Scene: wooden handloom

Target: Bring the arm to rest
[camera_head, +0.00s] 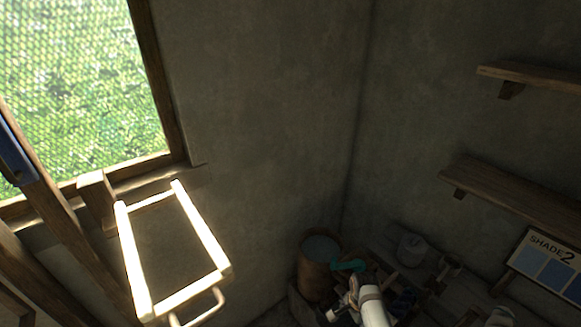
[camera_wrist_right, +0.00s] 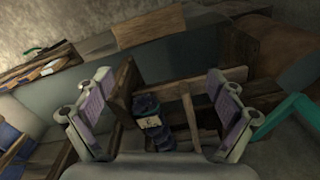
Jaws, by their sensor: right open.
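My right gripper (camera_wrist_right: 160,110) is open in the right wrist view, with its two grey-and-lilac fingers spread wide. Nothing is held between them. Beyond the gap, farther off, are a dark blue labelled container (camera_wrist_right: 153,122) and pieces of wood. In the head view a white arm part of mine (camera_head: 373,308) shows at the bottom edge, low in the corner of the room. My left gripper is in neither view.
A lit wooden frame (camera_head: 211,244) stands at lower left near the window. A round bucket (camera_head: 314,278) and a teal object (camera_head: 348,265) are in the corner.

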